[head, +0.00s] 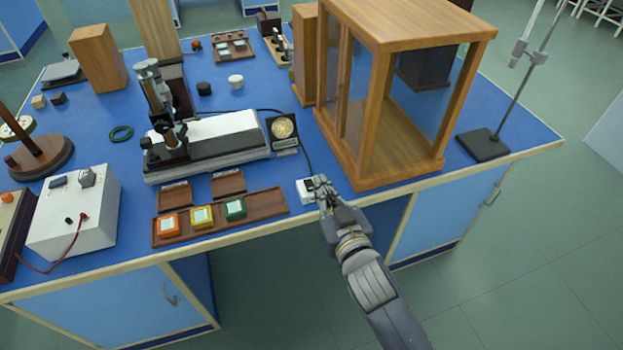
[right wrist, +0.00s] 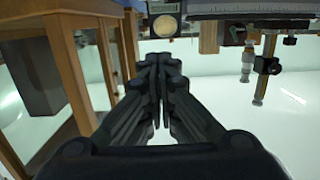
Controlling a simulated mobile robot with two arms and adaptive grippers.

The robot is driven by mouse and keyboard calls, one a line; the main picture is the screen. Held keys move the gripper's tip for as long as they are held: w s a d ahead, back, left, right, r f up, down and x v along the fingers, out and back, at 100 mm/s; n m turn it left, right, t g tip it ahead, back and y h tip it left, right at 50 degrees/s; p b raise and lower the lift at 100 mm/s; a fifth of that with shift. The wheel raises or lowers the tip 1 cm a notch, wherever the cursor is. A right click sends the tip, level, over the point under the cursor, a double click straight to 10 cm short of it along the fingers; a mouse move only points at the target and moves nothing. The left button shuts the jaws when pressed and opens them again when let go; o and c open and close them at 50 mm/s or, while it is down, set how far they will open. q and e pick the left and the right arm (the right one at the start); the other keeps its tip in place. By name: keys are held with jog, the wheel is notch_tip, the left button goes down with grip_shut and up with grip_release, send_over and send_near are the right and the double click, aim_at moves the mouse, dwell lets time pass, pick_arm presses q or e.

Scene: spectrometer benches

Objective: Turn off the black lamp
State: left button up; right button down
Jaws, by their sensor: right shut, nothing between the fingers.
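The black lamp (head: 283,132) stands on the blue bench beside the white-topped instrument, with a round pale-yellow face that looks lit. It also shows at the top of the right wrist view (right wrist: 165,22). A dark cord runs from near the lamp toward a small white switch box (head: 303,193) near the bench's front edge. My right gripper (head: 319,184) is shut and empty, with its fingertips right at the switch box and partly covering it. I cannot tell whether they touch it. The shut fingers (right wrist: 158,65) also fill the middle of the right wrist view.
A wooden glass-sided case (head: 402,28) stands close to the right of my gripper. A brown tray (head: 268,205) with orange, yellow and green blocks lies to its left. The long instrument (head: 215,125) is behind the tray. A stand with a black base (head: 483,146) is far right.

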send_over(312, 190)
jog(key=shift+s+f+p, duration=0.25)
jog(key=shift+f+p, duration=0.05)
jog(key=shift+f, duration=0.1)
jog(key=f, duration=0.2)
jog(key=shift+w+f, duration=0.2)
jog(key=shift+f, duration=0.85)
